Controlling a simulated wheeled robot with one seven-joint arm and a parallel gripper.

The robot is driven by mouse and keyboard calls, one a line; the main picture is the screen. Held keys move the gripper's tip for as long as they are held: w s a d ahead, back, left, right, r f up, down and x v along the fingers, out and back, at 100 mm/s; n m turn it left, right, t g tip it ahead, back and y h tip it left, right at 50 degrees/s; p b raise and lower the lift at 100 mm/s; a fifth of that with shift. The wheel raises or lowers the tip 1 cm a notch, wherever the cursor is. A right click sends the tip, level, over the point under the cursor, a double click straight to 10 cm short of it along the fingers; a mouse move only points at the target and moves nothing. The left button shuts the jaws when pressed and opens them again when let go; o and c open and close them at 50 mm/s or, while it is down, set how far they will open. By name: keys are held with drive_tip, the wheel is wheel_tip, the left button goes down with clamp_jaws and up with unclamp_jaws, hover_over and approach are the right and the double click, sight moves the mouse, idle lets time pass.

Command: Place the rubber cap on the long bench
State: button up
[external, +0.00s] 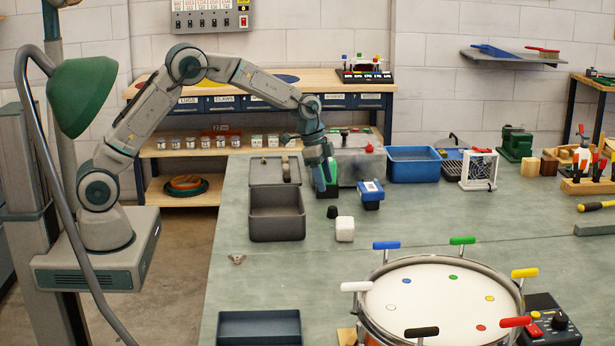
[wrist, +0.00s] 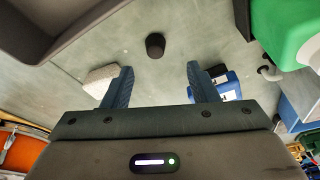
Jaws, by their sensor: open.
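A small black cylinder, which looks like the rubber cap (external: 332,212), stands on the grey-green top of the long bench (external: 285,283). In the wrist view the cap (wrist: 155,45) is beyond the fingertips, roughly centred between them, with bare bench around it. My gripper (external: 326,188) points down just above the cap in the external view. In the wrist view my gripper (wrist: 158,80) has its two blue fingers spread wide with nothing between them.
A white block (external: 345,229) stands close by the cap, and a blue device (external: 371,194) is to its right. A dark grey bin (external: 277,225) is to the left. A drum (external: 440,297) fills the front right. Bench between bin and drum is mostly clear.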

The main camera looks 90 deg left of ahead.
sight(332, 207)
drive_tip(key=x, duration=0.3)
drive_tip(key=p+x, duration=0.1)
drive_tip(key=x, duration=0.3)
drive_tip(key=shift+d+r+p, duration=0.1)
drive_tip(key=shift+d+p, duration=0.25)
drive_tip(key=shift+d, duration=0.05)
drive_tip(key=shift+w+f, duration=0.15)
drive_tip(key=shift+f, duration=0.45)
drive_tip(key=c, duration=1.1)
drive_tip(key=shift+r, duration=0.15)
